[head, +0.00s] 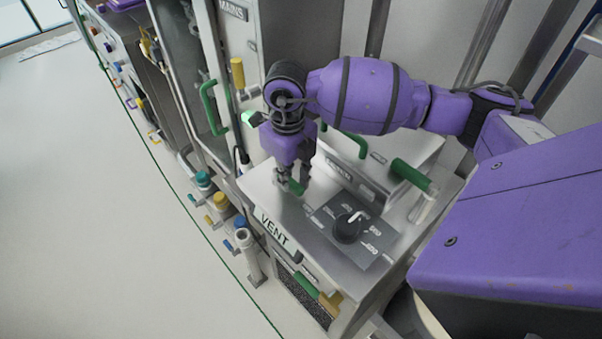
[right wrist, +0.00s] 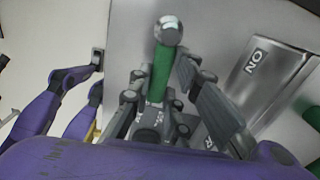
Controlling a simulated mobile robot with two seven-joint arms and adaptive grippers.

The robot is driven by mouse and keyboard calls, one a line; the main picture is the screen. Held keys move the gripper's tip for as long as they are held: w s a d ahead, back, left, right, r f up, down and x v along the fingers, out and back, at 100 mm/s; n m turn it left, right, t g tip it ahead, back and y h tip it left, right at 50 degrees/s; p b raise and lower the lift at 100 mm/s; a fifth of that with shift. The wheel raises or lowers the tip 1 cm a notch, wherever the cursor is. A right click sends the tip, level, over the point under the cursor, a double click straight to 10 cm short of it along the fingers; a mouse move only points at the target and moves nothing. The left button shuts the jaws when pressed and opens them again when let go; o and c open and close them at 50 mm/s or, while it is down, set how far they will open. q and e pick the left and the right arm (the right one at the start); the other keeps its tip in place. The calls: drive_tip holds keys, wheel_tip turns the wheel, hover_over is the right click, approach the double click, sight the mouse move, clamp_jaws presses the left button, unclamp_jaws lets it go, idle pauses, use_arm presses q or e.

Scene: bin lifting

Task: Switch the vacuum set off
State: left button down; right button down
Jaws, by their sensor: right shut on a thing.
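The bench unit has a metal top marked VENT (head: 275,231). A black rotary knob (head: 348,228) with a white pointer sits on a dark dial plate (head: 378,246) on that top. My right gripper (head: 291,183) points down beside the VENT edge and is shut on a green-gripped lever (head: 297,187). In the right wrist view the green lever (right wrist: 162,72), with a silver ball end, stands between the two fingers. A metal plate (right wrist: 262,75) with large letters, turned in the picture, lies to its right. The fingers partly hide the lever's base.
A green bar handle (head: 411,174) stands right of the gripper, and another green handle (head: 352,146) is behind it. A tall cabinet marked MAINS (head: 233,10) carries a green handle (head: 207,105). Coloured-top fittings (head: 221,201) stand low at the left; the floor beyond is clear.

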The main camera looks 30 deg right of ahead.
drive_tip(key=shift+a+m, duration=0.15)
drive_tip(key=shift+m, duration=0.25)
drive_tip(key=c, duration=1.6)
unclamp_jaws()
drive_tip(key=shift+c, duration=0.2)
wheel_tip(320, 180, up, 12)
